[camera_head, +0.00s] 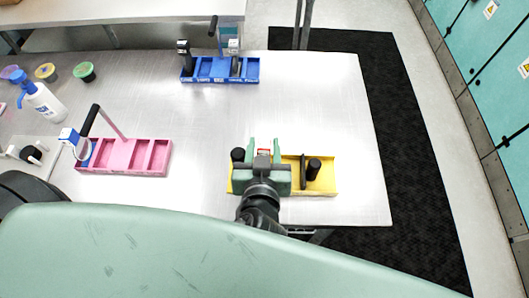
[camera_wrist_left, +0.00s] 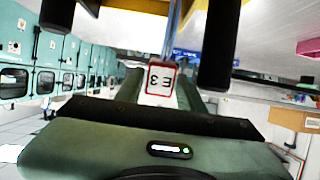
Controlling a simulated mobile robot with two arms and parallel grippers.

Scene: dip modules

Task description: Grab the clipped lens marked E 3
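The clipped lens marked E 3 shows by its white, red-edged label (camera_wrist_left: 160,78), upside down in the left wrist view. In the head view the label (camera_head: 263,152) is a small red and white patch at the yellow tray (camera_head: 322,187); the rest of the lens is hidden. My left gripper (camera_head: 264,145) is over the left part of this tray, with its green fingers apart on either side of the label. In the wrist view the fingers (camera_wrist_left: 161,85) flank the label, with narrow gaps showing. My right gripper is out of view.
Black posts (camera_head: 314,169) stand in the yellow tray near my gripper. A pink tray (camera_head: 155,160) lies left and a blue tray (camera_head: 222,80) farther back. A spray bottle (camera_head: 45,104) and small tubs are at far left. The table's middle is clear.

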